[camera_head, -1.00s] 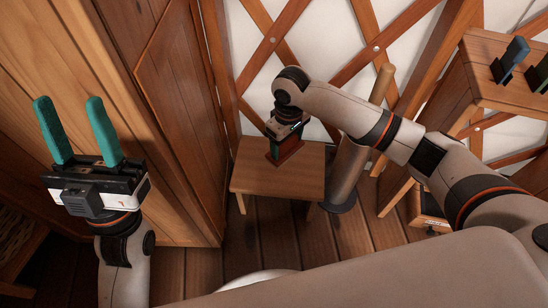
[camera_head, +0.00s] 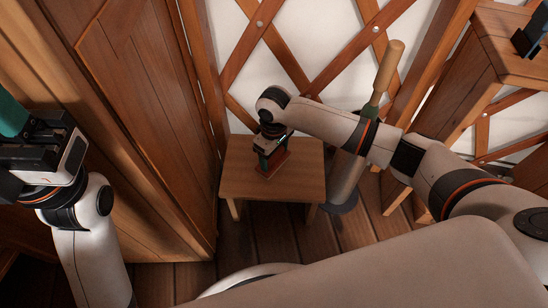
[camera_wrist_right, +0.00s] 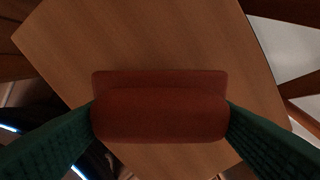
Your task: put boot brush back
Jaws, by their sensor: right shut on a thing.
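The boot brush (camera_head: 279,167) is a reddish-brown block on a small wooden table (camera_head: 300,185). In the right wrist view the brush (camera_wrist_right: 160,114) has a rounded upper part over a wider, flat edge. My right gripper (camera_head: 270,155) points down at the table and is shut on the brush, with a green finger at each side of the rounded part. The brush appears to rest on the tabletop or just above it; I cannot tell which. My left gripper (camera_head: 14,115) is cut off at the left edge, with one green finger visible.
A taller wooden stand (camera_head: 510,50) holds a dark blue item (camera_head: 532,38). A wooden cabinet (camera_head: 140,110) is at left, lattice wall behind.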

